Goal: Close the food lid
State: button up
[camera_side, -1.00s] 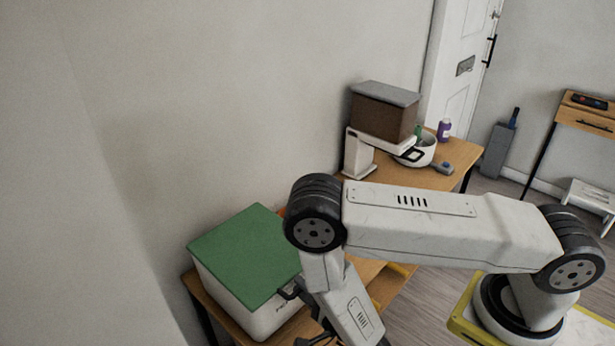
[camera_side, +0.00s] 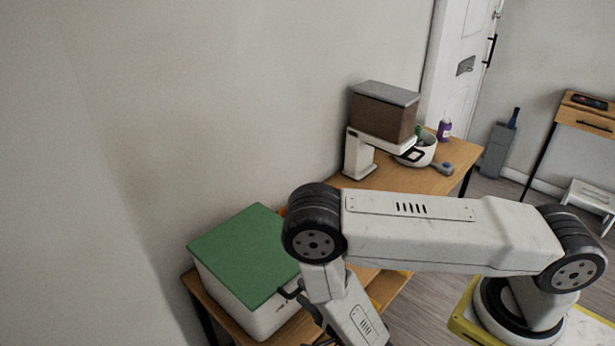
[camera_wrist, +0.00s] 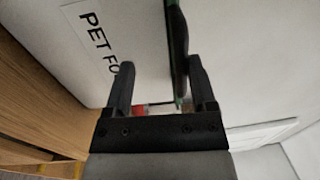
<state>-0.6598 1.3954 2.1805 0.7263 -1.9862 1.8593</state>
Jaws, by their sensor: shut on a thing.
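The green food lid (camera_side: 245,253) lies flat over the white food box (camera_side: 238,302) at lower left in the side view, with no clear gap along its visible edges. In the wrist view the box (camera_wrist: 145,30) shows a "PET FO..." label, and a dark strip with a green edge (camera_wrist: 179,50) runs between my fingers. My gripper (camera_wrist: 161,64) has one finger on each side of that strip and is shut on what looks like the lid's edge or handle. The exact contact is hard to see. My arm hides much of the box's right side in the side view.
The box stands on a wooden table (camera_side: 196,293) against the wall. Behind it are a brown-and-white machine (camera_side: 384,115), a white pot (camera_side: 424,150) and a purple bottle (camera_side: 444,130). A grey bin (camera_side: 496,150) stands by the door.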

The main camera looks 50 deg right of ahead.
jog(key=s, duration=0.6)
jog(key=shift+s+f, duration=0.3)
jog(key=shift+s, duration=0.05)
jog(key=shift+d, duration=0.1)
